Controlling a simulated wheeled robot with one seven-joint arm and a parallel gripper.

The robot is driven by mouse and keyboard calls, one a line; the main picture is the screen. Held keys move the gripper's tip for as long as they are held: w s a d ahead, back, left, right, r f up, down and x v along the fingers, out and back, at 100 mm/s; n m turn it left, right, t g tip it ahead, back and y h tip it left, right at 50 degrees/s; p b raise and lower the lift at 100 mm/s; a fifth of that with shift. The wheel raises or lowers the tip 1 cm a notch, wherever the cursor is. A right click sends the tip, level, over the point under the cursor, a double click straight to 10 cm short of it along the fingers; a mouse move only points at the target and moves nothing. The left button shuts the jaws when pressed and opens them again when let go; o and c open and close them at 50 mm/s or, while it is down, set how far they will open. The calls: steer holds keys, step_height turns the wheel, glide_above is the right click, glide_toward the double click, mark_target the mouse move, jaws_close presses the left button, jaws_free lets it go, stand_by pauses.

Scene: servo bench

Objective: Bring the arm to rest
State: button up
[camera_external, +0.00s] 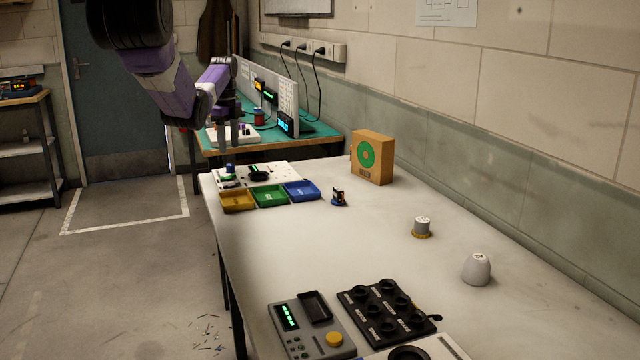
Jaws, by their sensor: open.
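My arm comes in from the top left and is raised and bent, with purple and white links. My gripper (228,116) is small and dark at the far end of the arm.
Yellow (238,201), green (271,196) and blue (302,191) trays sit at the table's far left. A cardboard box (372,158), a grey cup (477,270), a knobbed part (422,227) and a control box (312,327) stand on it. The table's middle is clear.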

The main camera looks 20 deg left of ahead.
steer(key=shift+r, duration=0.4)
